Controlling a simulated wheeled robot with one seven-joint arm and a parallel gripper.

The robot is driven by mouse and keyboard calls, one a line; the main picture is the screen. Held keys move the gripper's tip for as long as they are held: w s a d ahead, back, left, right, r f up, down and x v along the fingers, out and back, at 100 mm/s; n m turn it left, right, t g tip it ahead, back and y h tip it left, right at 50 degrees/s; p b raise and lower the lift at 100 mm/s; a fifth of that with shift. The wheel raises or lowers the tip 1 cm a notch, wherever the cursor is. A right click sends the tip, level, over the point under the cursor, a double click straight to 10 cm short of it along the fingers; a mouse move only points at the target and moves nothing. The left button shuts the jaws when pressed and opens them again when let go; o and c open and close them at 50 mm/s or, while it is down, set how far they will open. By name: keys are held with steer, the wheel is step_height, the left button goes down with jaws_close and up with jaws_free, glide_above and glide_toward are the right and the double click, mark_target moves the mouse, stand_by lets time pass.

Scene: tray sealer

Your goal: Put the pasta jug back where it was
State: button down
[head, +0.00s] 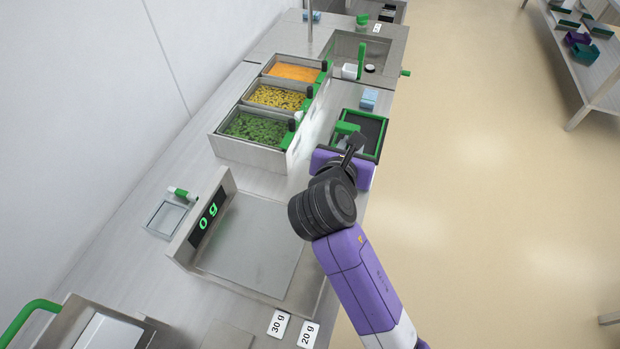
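My gripper (354,143) reaches over a dark tray area with a green rim (380,152), at the right side of the counter. A green handle (346,128) and a clear or grey body show right beside the gripper's dark fingers; this may be the pasta jug. A small white vessel (349,72) stands farther back by the sink.
Three food bins, with orange, yellow and green contents (252,130), stand left of the gripper. A scale (250,245) reading 0 g is nearer. A pale blue stack (369,98) lies behind the green-rimmed tray. The floor on the right is clear up to a shelf (590,62).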

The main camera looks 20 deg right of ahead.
steer(key=f, duration=0.6)
steer(key=f+b, duration=0.1)
steer(key=f, duration=0.6)
steer(key=f+b, duration=0.1)
steer(key=f, duration=0.6)
steer(key=shift+w, duration=0.3)
steer(key=shift+f, duration=0.35)
steer(key=c, duration=1.3)
jaws_free()
steer(key=shift+r, duration=0.1)
steer(key=shift+r, duration=0.2)
steer(key=shift+s+a+r, duration=0.15)
steer(key=shift+s+r, duration=0.05)
steer(key=shift+s, duration=0.05)
steer(key=v, duration=1.1)
steer(key=shift+s+a, duration=0.1)
steer(key=shift+s, duration=0.1)
